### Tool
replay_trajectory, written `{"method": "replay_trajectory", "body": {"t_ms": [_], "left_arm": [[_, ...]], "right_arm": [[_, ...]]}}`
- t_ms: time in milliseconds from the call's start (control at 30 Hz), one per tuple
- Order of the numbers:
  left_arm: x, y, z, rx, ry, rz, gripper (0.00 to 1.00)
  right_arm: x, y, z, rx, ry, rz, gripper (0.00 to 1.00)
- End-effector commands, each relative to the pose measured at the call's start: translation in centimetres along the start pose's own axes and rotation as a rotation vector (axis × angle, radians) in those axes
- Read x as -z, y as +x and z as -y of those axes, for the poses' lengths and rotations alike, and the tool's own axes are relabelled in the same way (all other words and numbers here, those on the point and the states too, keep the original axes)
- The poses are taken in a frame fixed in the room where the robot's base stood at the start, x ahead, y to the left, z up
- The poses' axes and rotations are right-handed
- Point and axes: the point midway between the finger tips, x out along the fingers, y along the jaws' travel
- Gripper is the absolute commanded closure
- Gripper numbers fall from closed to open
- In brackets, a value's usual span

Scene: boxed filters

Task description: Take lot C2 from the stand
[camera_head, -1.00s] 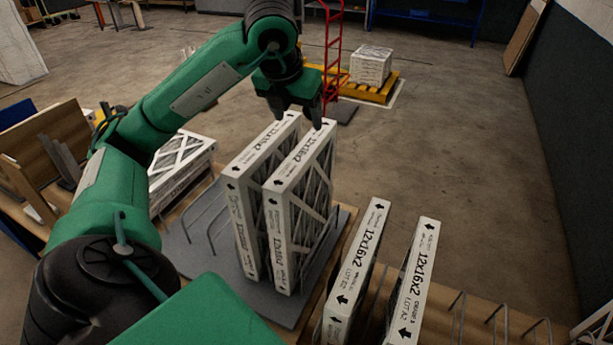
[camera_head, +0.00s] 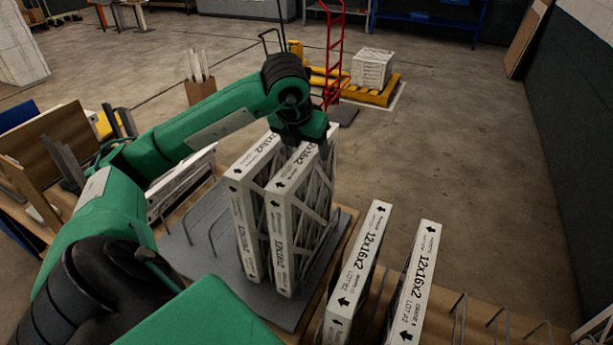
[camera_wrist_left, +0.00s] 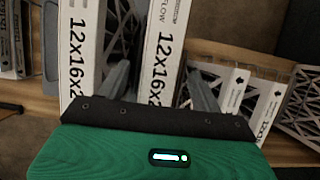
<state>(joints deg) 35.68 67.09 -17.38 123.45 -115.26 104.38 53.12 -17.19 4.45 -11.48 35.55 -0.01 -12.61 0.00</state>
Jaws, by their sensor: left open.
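Two white-framed filters stand upright side by side on a grey plate (camera_head: 205,262) with wire dividers. They are the left filter (camera_head: 246,225) and the right filter (camera_head: 282,235); both are marked 12x16x2, and their lot marks cannot be read. My left gripper (camera_head: 304,143) is low at the far end of the right filter's top edge, open. In the left wrist view its fingers (camera_wrist_left: 160,85) stand on either side of a filter marked 12x16x2 (camera_wrist_left: 163,45), with another filter (camera_wrist_left: 88,45) to the left. My right gripper is not in view.
Two more upright filters, LOT B2 (camera_head: 357,270) and LOT A2 (camera_head: 416,280), stand to the right, beside empty wire dividers (camera_head: 490,322). A yellow pallet (camera_head: 375,93) with a box is on the floor beyond.

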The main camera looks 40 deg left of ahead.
Motion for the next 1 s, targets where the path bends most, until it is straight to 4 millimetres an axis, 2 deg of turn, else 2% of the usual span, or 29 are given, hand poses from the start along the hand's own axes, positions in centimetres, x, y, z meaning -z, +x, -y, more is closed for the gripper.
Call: {"method": "replay_trajectory", "body": {"t_ms": [167, 533, 1000], "left_arm": [[0.2, 1.0, -0.1, -0.001, 0.0, -0.004, 0.34], [0.4, 4.7, -0.1, 0.0, 0.0, -0.003, 0.34], [0.5, 5.2, -0.1, 0.0, 0.0, 0.0, 0.34]], "right_arm": [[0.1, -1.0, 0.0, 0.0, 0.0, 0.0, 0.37], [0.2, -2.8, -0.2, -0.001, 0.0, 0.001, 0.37], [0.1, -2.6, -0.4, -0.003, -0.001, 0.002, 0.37]]}}
